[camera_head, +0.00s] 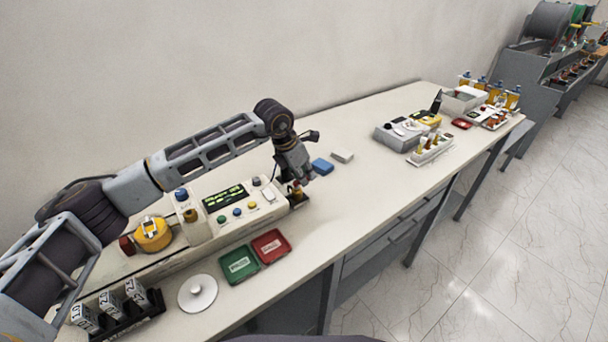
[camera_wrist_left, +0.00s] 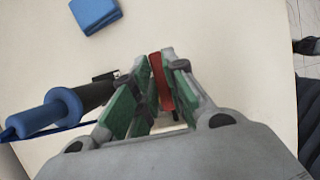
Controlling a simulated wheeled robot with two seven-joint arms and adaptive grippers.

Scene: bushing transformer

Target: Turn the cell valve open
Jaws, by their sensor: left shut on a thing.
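The cell valve (camera_head: 297,193) is at the right end of the white test unit (camera_head: 232,212) in the head view. Its red handle (camera_wrist_left: 159,84) stands between the green finger pads in the left wrist view. My left gripper (camera_head: 298,181) reaches down over the valve and is shut on the red handle. The fingers hide most of the valve body, so its turned position cannot be made out. My right gripper is not in view.
A blue block (camera_head: 322,166) and a white block (camera_head: 343,156) lie behind the gripper. A green tray (camera_head: 239,264) and a red tray (camera_head: 271,246) stand in front of the unit. A blue-and-black cylinder (camera_wrist_left: 62,108) lies close left in the wrist view. The middle table is clear.

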